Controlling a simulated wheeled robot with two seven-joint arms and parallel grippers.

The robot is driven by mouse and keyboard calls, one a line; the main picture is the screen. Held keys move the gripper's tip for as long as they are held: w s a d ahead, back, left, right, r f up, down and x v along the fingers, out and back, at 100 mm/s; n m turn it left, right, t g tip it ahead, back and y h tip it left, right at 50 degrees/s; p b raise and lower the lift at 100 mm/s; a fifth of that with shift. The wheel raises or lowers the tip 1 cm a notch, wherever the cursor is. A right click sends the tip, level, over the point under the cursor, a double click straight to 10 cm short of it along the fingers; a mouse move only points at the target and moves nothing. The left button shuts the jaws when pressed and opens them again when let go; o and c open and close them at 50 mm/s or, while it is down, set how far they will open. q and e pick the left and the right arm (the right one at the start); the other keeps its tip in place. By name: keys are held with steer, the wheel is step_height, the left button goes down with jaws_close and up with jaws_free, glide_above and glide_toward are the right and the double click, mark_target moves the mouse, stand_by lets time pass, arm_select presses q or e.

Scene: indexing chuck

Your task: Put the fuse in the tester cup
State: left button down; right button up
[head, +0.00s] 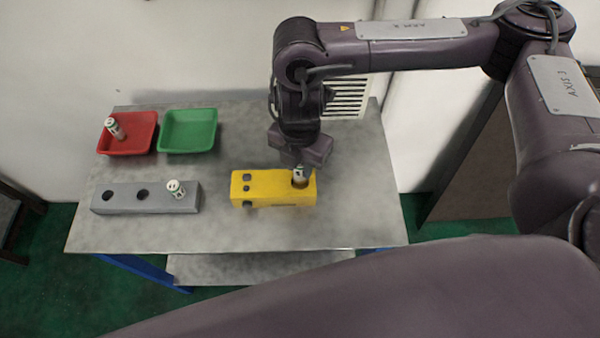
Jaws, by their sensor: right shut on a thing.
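My right gripper (300,165) points down over the right end of the yellow tester block (262,189). It is shut on a white fuse (299,175) with dark markings. The fuse is upright at the round cup opening (303,184) in the block's top, its lower end at or inside the opening; how deep it sits I cannot tell. The fingertips are partly hidden by the wrist. My left gripper does not show.
A grey block (125,200) with two open holes holds another white fuse (176,189) at its right end. A red tray (140,144) holds a fuse (114,128); a green tray (188,132) beside it is empty. The table (350,215) is clear at right.

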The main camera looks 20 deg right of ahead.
mark_target(300, 173)
step_height(300, 173, down, 3)
steer(key=shift+f, duration=0.15)
steer(key=shift+f+b, duration=0.3)
steer(key=shift+f, duration=0.15)
steer(key=shift+f, duration=0.2)
steer(key=o, duration=1)
steer(key=shift+r, duration=0.5)
step_height(300, 173, up, 11)
steer(key=shift+r+p, duration=0.2)
steer(key=shift+p, duration=0.25)
